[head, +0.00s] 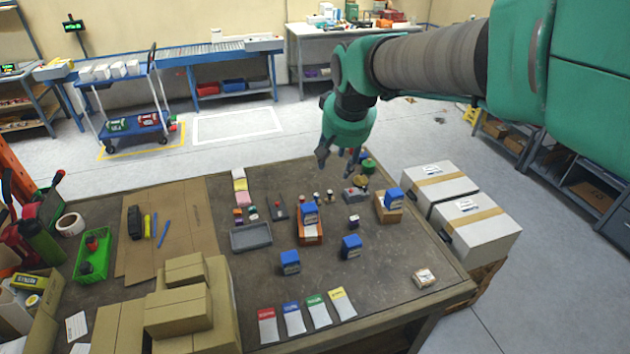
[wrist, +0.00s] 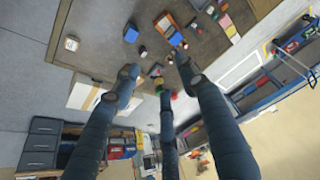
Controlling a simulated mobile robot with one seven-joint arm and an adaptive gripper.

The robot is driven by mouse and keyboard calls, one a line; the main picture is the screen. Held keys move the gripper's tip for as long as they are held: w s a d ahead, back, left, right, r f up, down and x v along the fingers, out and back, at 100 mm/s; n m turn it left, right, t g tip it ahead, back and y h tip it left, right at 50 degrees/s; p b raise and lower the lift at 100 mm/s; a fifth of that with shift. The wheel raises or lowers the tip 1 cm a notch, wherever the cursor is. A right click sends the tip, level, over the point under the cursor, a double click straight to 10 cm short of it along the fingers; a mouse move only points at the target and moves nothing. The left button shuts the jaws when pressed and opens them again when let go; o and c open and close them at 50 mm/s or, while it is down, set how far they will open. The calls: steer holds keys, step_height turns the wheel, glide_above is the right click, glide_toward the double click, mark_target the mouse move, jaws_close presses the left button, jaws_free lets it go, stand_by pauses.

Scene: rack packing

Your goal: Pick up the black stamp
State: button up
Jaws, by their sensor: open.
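My gripper (head: 338,164) is open and empty above the back edge of the table. Its spread fingers also show in the wrist view (wrist: 160,76), with small table items beyond them. Several small upright stamp-like items (head: 316,198) stand on the table below and left of my gripper in the head view. A small dark-topped item (head: 353,222) stands apart, nearer the front. A dark flat item with a red part (head: 279,209) lies to the left. They are too small to tell which is the black stamp.
Blue boxes (head: 289,262) stand around an orange tray (head: 310,235). A grey tray (head: 251,237) is at left. Coloured cards (head: 292,318) lie in front. Stacked cartons (head: 178,312) fill the front left. The right front tabletop is mostly clear.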

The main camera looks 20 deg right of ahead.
steer(key=w+d+f, duration=0.1)
steer(key=w+f, duration=0.1)
steer(key=w, duration=0.4)
steer(key=w+d+f, duration=0.2)
steer(key=w+f, duration=0.1)
steer(key=w, duration=0.3)
steer(key=m+g, duration=0.2)
steer(key=m, duration=0.1)
glide_above(330, 192)
steer(key=s+a, duration=0.1)
steer(key=s, duration=0.2)
steer(key=s+x, duration=0.3)
steer(key=x, duration=1.2)
steer(key=s+a+f+x, duration=0.1)
steer(key=s+x, duration=0.3)
steer(key=x, duration=1.1)
steer(key=shift+a+f+h, duration=0.3)
steer(key=shift+a+f, duration=0.2)
steer(key=shift+f, duration=0.2)
steer(key=shift+w+f, duration=0.1)
steer(key=shift+b+x, duration=0.7)
steer(key=shift+x, duration=3.5)
steer(key=shift+w+f, duration=0.1)
